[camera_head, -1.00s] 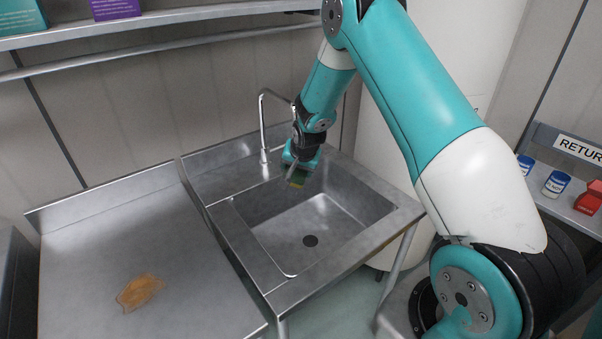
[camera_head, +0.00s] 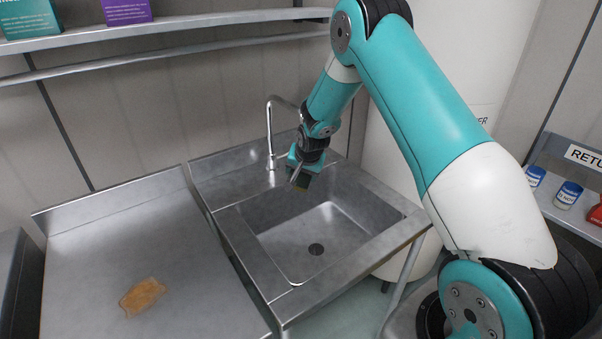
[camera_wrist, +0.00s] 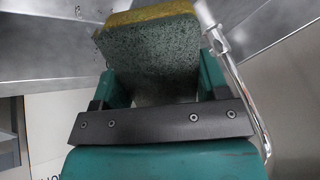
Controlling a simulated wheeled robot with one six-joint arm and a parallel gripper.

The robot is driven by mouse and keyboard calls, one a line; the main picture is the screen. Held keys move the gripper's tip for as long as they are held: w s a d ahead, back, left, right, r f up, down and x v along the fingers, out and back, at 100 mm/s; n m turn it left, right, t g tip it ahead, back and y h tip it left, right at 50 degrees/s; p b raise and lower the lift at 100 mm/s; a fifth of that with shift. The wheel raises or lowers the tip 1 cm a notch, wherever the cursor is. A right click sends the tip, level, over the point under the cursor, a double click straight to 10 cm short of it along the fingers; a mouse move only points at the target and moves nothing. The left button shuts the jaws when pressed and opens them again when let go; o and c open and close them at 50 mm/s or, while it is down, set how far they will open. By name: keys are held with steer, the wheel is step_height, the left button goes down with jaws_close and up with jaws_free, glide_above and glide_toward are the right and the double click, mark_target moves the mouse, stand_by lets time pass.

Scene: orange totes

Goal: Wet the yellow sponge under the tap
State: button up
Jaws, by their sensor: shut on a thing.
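My gripper (camera_head: 300,182) is over the back part of the steel sink (camera_head: 330,225), close to the tap (camera_head: 270,130). In the wrist view my gripper (camera_wrist: 153,85) is shut on the sponge (camera_wrist: 152,50), which has a dark speckled green face and a yellow layer along its far edge. In the head view only a small dark part of the sponge shows below the fingers. The tap's curved metal pipe (camera_wrist: 235,80) passes right beside the sponge in the wrist view. I cannot tell whether water is running or whether they touch.
A steel counter (camera_head: 200,270) with an orange-brown stain (camera_head: 143,297) lies left of the sink. A shelf (camera_head: 200,23) with boxes runs above. A white tank stands behind the sink's right side. Small jars (camera_head: 567,195) stand on a shelf at the right.

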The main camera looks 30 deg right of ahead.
steer(key=s+a, duration=0.2)
steer(key=s, duration=0.5)
steer(key=shift+s, duration=0.25)
stand_by(0.9)
stand_by(0.4)
steer(key=s+a+r+p, duration=0.1)
steer(key=s+r+p, duration=0.1)
steer(key=s+r, duration=0.2)
steer(key=shift+s, duration=0.45)
stand_by(0.6)
